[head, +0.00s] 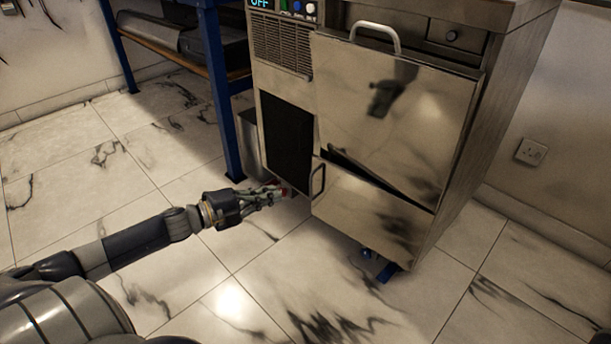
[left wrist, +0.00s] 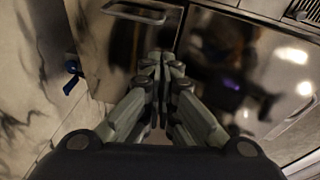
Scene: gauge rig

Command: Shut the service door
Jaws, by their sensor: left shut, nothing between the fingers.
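The service door looks to be the lower steel panel (head: 370,215) of the machine, with a bar handle (head: 318,180) at its left edge. A dark wedge-shaped gap shows above it, so it looks ajar. In the left wrist view the panel (left wrist: 115,45) is at the left, with its handle (left wrist: 135,12) at the top. My left gripper (head: 278,191) is shut and empty, low and just left of the handle. It also shows in the left wrist view (left wrist: 163,58), in front of the panels. I cannot tell whether it touches the door. My right gripper is out of view.
The upper steel panel (head: 390,110) has a bar handle (head: 376,34) at its top. A black panel or opening (head: 286,140) lies left of it, below a vent (head: 282,45). A blue-legged bench (head: 218,90) stands at the left. The marble floor (head: 120,160) is clear.

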